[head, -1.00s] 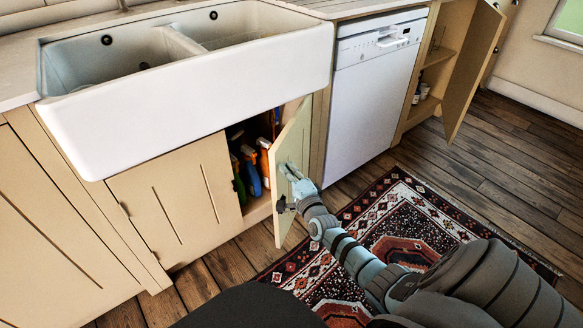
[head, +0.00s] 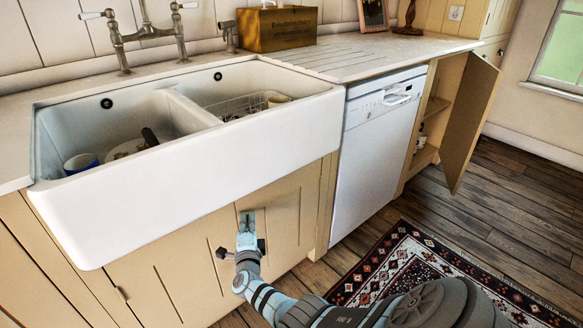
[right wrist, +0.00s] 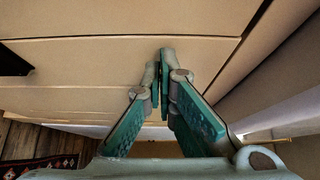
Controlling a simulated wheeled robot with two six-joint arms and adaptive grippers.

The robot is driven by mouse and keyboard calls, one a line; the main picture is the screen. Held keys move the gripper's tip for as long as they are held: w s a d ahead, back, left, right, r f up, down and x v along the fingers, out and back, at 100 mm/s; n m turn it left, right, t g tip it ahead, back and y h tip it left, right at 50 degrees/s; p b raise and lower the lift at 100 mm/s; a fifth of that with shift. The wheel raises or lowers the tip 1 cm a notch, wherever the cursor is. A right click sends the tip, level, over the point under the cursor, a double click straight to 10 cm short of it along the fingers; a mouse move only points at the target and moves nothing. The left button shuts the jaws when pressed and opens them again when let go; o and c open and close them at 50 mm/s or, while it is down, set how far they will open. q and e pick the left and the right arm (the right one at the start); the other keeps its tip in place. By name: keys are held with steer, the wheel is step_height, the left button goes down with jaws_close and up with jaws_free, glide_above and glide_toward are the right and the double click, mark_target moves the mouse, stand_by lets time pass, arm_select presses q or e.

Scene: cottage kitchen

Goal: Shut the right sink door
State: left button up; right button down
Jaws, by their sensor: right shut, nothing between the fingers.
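The right sink door (head: 288,212) is a cream grooved panel under the white double sink (head: 200,155). It looks flush with the cabinet front, and no opening shows around it. My right gripper (head: 247,222) is shut and empty, with its fingertips at the door's face, touching or very close to it. The right wrist view shows the shut fingers (right wrist: 164,85) against cream panelling (right wrist: 90,65). The left sink door (head: 155,275) is also closed. My left gripper is out of view.
A white dishwasher (head: 375,150) stands right of the sink cabinet. Beyond it, another cupboard door (head: 470,122) stands open into the room. A patterned rug (head: 415,262) lies on the wooden floor, partly behind my right arm.

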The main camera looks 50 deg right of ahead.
steer(key=shift+w+r, duration=0.35)
steer(key=shift+r, duration=0.05)
steer(key=shift+r, duration=0.1)
steer(key=shift+a, duration=0.1)
steer(key=shift+s+a, duration=0.2)
steer(key=shift+a, duration=0.05)
steer(key=v, duration=0.7)
steer(key=shift+s+d+f, duration=0.2)
steer(key=shift+f, duration=0.2)
